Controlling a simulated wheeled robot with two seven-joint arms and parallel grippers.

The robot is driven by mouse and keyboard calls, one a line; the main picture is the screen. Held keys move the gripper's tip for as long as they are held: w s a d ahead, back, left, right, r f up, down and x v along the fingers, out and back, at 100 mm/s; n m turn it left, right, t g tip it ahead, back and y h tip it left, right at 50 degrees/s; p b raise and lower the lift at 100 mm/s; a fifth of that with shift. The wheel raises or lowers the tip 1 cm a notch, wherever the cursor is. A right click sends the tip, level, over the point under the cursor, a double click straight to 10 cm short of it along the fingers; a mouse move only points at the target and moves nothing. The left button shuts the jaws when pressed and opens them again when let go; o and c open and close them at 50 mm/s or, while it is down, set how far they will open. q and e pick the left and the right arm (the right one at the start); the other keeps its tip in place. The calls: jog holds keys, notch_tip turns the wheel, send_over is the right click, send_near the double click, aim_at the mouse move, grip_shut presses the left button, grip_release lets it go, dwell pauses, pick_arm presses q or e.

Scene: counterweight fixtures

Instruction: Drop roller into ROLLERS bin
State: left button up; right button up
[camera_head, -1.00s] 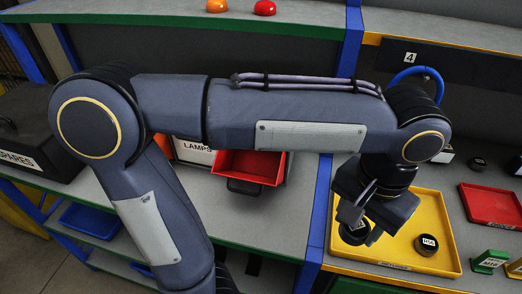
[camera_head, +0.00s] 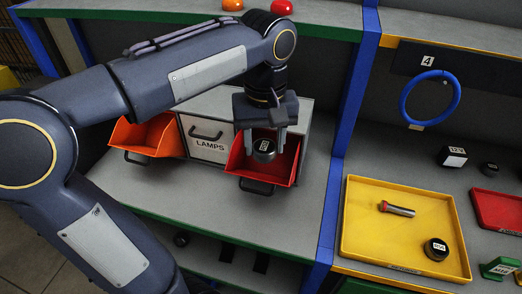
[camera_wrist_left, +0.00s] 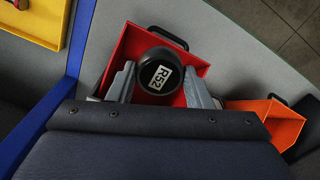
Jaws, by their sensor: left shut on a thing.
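The roller (camera_head: 264,150) is a short black cylinder with a white label, which reads R52 in the left wrist view (camera_wrist_left: 162,76). My left gripper (camera_head: 265,142) is shut on it, one finger on each side, pointing down. Gripper and roller are over the open red bin (camera_head: 239,158), within its outline in both views; how far the roller is above the bin floor I cannot tell. The red bin also shows in the left wrist view (camera_wrist_left: 122,52). No ROLLERS label is readable on it. My right gripper is not in view.
An orange bin (camera_head: 148,137) and a grey box labelled LAMPS (camera_head: 208,141) stand left of the red bin. At right, a yellow tray (camera_head: 385,245) holds another black cylinder (camera_head: 436,249) and a red-ended metal piece (camera_head: 397,209). A blue post (camera_head: 329,205) stands between.

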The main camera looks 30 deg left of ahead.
pick_arm(q)
jog(key=w+a+f, duration=0.1)
jog(key=f, duration=0.1)
jog(key=w+a+f, duration=0.1)
jog(key=f, duration=0.2)
jog(key=w+f, duration=0.2)
jog(key=f, duration=0.1)
jog(key=shift+a+f+p, duration=0.25)
jog(key=shift+a+p, duration=0.05)
jog(key=shift+a, duration=0.1)
jog(key=shift+f, duration=0.25)
jog(key=shift+f+b, duration=0.45)
jog(key=shift+f, duration=0.15)
jog(key=o, duration=1.2)
